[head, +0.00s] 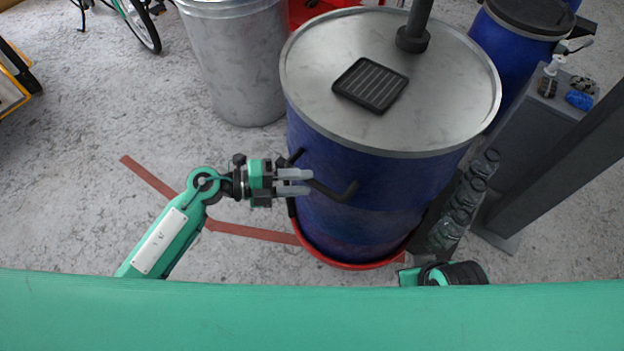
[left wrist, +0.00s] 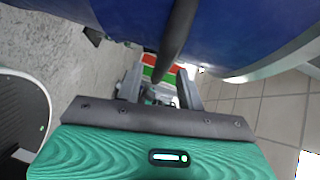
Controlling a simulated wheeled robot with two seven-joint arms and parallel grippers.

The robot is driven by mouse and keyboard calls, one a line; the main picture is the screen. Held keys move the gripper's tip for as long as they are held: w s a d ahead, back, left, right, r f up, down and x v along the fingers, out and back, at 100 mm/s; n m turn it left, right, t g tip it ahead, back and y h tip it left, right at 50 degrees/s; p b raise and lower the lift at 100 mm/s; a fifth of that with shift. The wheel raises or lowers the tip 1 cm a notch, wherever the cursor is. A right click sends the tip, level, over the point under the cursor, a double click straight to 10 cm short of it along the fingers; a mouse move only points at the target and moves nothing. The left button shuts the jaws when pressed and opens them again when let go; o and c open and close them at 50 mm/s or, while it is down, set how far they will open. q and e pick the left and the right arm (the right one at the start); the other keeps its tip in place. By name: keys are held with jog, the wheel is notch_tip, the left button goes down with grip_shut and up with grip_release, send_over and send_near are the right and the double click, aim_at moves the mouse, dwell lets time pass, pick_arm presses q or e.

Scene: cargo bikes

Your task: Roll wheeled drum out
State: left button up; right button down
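The wheeled drum (head: 375,215) is a large blue barrel with a grey metal lid (head: 425,100), standing upright on a red round base (head: 350,264). Its wheels are hidden. A black bent handle (head: 338,190) sticks out of its near left side; in the left wrist view the dark bar (left wrist: 177,38) runs down toward my fingers. My left gripper (head: 296,182) is at this handle, its two fingers apart with a gap between them. Whether the bar lies fully between them is unclear. Of my right arm only a black and green part shows at the lower edge; its fingers are hidden.
A grey metal bin (head: 235,65) stands close behind left of the drum, another blue barrel (head: 515,40) behind right. A grey stand (head: 545,125) with bottles (head: 465,200) crowds the right side. Red floor tape (head: 250,231) marks the left, where concrete floor is open.

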aim_at(307, 182)
pick_arm(q)
jog(key=shift+w+d+f, duration=0.1)
jog(key=shift+w+d, duration=0.05)
jog(key=shift+d, duration=0.6)
jog(key=shift+w+d+f, duration=0.1)
jog(key=shift+d, duration=0.65)
grip_shut()
